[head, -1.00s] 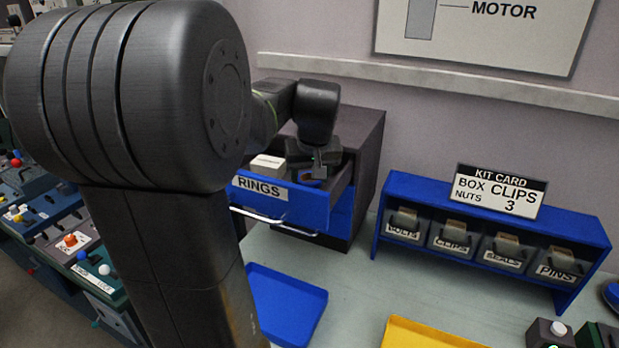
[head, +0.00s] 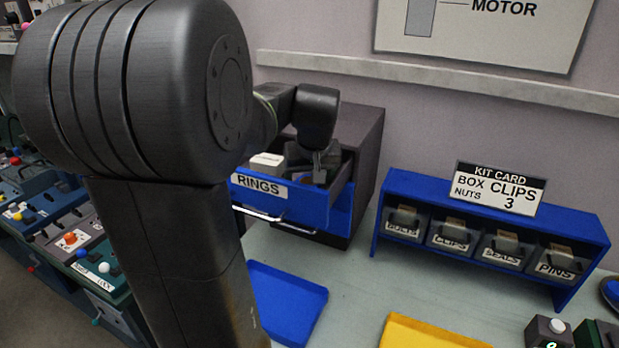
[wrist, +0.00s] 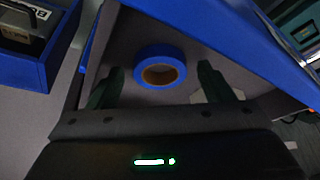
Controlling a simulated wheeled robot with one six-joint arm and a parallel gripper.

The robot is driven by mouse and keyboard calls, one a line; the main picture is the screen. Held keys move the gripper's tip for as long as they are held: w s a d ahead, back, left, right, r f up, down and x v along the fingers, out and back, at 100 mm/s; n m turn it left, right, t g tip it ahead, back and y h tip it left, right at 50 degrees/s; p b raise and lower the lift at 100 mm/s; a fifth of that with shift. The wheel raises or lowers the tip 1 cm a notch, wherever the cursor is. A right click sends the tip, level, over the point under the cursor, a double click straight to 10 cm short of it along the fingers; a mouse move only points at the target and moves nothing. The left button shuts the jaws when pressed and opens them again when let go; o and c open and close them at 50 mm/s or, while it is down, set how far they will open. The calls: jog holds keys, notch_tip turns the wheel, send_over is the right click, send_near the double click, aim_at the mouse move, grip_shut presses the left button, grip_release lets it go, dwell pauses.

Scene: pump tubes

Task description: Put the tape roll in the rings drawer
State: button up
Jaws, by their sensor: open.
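The rings drawer (head: 292,205), blue-fronted and labelled RINGS, is pulled open from the dark cabinet (head: 366,150). The blue tape roll (wrist: 141,68) with a brown core lies flat on the drawer's grey floor in the wrist view. In the head view my gripper mostly hides it. My gripper (wrist: 160,70) is open and empty; its two fingers are on either side of the roll in the picture, apart from it. In the head view my gripper (head: 318,168) is over the open drawer.
A pale box (head: 267,160) sits in the drawer's left part. A blue tray (head: 288,300) and a yellow tray (head: 425,335) lie on the bench. A blue rack (head: 490,215) of labelled bins stands to the right. Bench between them is clear.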

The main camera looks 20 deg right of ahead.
jog(key=b+v, duration=0.1)
jog(key=v, duration=1.1)
jog(key=shift+s+f, duration=0.1)
dwell(0.6)
